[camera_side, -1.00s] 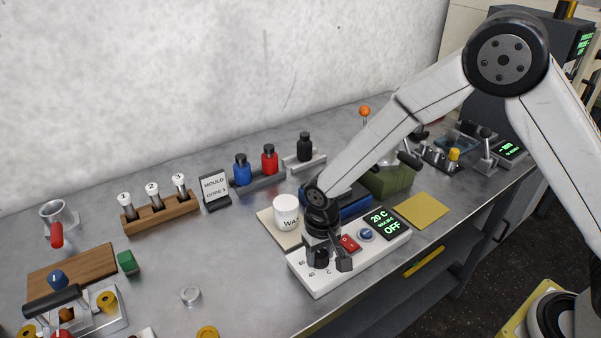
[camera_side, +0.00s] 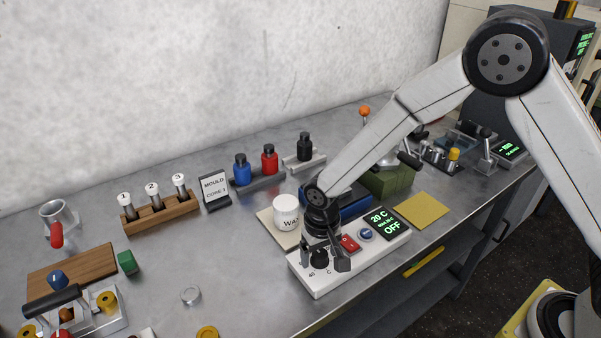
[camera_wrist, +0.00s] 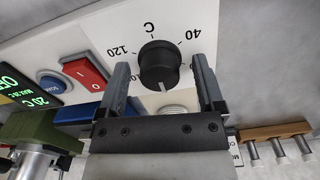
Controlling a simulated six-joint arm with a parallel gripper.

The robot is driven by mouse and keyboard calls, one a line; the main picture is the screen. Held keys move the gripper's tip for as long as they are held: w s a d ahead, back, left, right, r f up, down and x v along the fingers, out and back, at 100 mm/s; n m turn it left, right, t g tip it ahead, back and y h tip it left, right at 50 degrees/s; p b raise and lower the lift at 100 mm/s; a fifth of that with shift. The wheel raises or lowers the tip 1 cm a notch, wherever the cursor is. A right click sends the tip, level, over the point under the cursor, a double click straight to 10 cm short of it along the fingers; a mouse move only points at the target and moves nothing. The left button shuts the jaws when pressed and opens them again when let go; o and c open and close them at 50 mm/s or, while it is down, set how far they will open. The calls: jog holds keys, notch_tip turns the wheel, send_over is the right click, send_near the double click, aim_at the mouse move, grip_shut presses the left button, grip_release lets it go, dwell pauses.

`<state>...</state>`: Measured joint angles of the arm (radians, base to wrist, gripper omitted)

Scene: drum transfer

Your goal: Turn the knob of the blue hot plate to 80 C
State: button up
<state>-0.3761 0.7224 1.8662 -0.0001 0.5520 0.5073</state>
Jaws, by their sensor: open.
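The hot plate has a white control panel (camera_side: 308,283) with a black knob (camera_side: 319,260) at its left end. In the wrist view the knob (camera_wrist: 158,62) shows a pale pointer mark at its lower side, with printed 120, C and 40 around it. My gripper (camera_side: 324,256) is over the knob. In the wrist view my gripper (camera_wrist: 161,65) is open, one finger on each side of the knob, with gaps between. The display (camera_side: 384,222) reads 20 C and OFF.
A red switch (camera_side: 350,243) and a blue button (camera_side: 367,234) sit right of the knob. A white wax cup (camera_side: 286,212) stands behind the panel.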

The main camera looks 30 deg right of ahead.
aim_at(320, 253)
jog(key=shift+r, duration=0.1)
jog(key=shift+r, duration=3.8)
jog(key=s+d+r+n+t, duration=0.1)
jog(key=s+d+r+t, duration=0.1)
jog(key=s+d, duration=1)
jog(key=d+r, duration=0.1)
jog(key=d, duration=0.3)
jog(key=shift+s+t, duration=0.2)
jog(key=shift+t, duration=0.1)
